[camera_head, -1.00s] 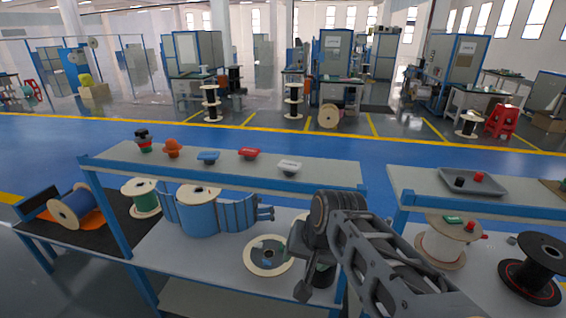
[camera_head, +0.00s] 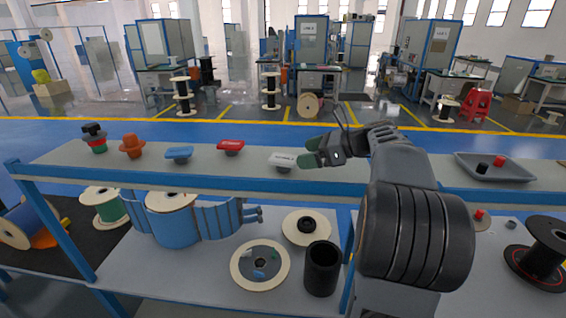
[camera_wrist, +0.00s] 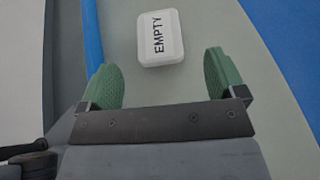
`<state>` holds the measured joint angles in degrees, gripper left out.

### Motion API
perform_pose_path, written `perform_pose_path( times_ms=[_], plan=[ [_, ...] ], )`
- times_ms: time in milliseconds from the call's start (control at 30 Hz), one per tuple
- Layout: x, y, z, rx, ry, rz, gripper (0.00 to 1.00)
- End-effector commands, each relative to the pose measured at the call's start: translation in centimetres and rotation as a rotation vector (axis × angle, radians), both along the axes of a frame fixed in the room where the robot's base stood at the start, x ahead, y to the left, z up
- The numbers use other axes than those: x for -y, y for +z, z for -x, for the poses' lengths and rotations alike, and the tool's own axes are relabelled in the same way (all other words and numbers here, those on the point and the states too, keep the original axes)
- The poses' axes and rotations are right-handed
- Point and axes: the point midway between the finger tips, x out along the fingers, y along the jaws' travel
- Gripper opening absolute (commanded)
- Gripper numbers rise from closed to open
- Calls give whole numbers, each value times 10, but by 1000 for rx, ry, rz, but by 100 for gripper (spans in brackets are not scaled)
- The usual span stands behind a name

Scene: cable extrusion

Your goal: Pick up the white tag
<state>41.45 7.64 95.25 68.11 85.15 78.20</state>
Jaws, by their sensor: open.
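The white tag (camera_head: 282,161) sits on the upper shelf, at the right end of a row of coloured tags. In the wrist view the white tag (camera_wrist: 161,37) carries the dark word "EMPTY" and lies a little beyond my fingertips, roughly between their lines. My gripper (camera_head: 312,152) is just right of the tag in the head view. Its two green finger pads stand apart in the wrist view (camera_wrist: 161,75), with nothing between them. The tag's underside is hidden.
The red tag (camera_head: 230,147), blue tag (camera_head: 179,154), an orange knob-like piece (camera_head: 132,146) and a stacked dark piece (camera_head: 94,138) stand leftward on the shelf (camera_head: 60,160). A grey tray (camera_head: 494,168) is at right. Spools and a black cylinder (camera_head: 321,268) are below.

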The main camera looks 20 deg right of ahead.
Motion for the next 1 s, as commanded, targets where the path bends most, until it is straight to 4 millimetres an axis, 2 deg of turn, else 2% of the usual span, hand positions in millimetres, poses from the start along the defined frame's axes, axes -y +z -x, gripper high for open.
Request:
perform_pose_path(
  times_ms=[100,367,700,1000],
  plan=[
    [-11,-5,-9,0,2,0,89],
    [-21,-11,-18,0,1,1,89],
    [-51,-27,-42,0,2,2,89],
    [-54,-30,-46,1,0,4,89]
  ],
)
